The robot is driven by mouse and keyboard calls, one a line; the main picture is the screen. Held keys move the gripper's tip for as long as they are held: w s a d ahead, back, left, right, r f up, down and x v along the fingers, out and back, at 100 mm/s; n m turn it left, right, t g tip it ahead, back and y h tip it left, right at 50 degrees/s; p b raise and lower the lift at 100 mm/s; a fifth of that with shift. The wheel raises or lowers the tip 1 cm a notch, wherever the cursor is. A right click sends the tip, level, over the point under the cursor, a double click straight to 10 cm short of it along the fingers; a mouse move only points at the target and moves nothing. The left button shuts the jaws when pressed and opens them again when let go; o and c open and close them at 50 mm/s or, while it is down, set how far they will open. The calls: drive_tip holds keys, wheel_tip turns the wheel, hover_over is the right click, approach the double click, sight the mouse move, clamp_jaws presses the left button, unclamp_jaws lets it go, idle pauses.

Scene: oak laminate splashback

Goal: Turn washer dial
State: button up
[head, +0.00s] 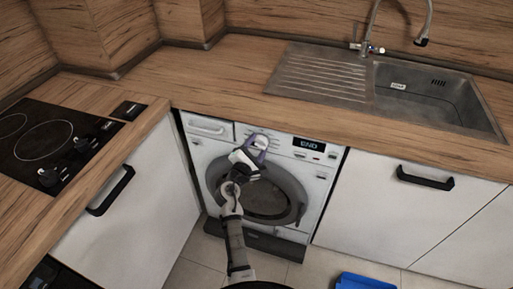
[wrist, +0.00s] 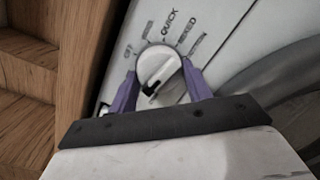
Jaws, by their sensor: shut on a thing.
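The washer (head: 313,178) is white and built in under the wooden counter, with a round dark door and a display that reads END. Its dial (wrist: 158,68) is a round white knob with a dark pointer mark, ringed by printed labels, one of which reads QUICK. My gripper (wrist: 160,82) has purple fingers, one on each side of the dial, and is shut on it. In the head view my gripper (head: 257,146) is at the top of the washer front, and the dial is mostly hidden by it.
The wooden counter (head: 213,83) overhangs the washer. A hob (head: 45,140) is at the left and a steel sink (head: 430,97) at the right. White cupboards with dark handles flank the washer. A blue crate (head: 365,281) is on the floor at the lower right.

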drive_tip(key=m+b, duration=0.1)
drive_tip(key=m, duration=0.2)
drive_tip(key=shift+f+b, duration=0.1)
drive_tip(key=shift+b, duration=0.25)
drive_tip(key=m+b, duration=0.2)
drive_tip(key=m, duration=0.2)
drive_tip(key=shift+g+y, duration=0.3)
drive_tip(key=m+b, duration=0.1)
drive_tip(key=m, duration=0.1)
drive_tip(key=m+b, duration=0.1)
drive_tip(key=shift+r+m, duration=0.2)
drive_tip(key=shift+m, duration=0.2)
drive_tip(key=shift+d+r+m+y+b, duration=0.15)
drive_tip(key=shift+m+y+b, duration=0.25)
drive_tip(key=shift+m+b, duration=1.05)
drive_tip(key=shift+m, duration=0.35)
drive_tip(key=o, duration=1)
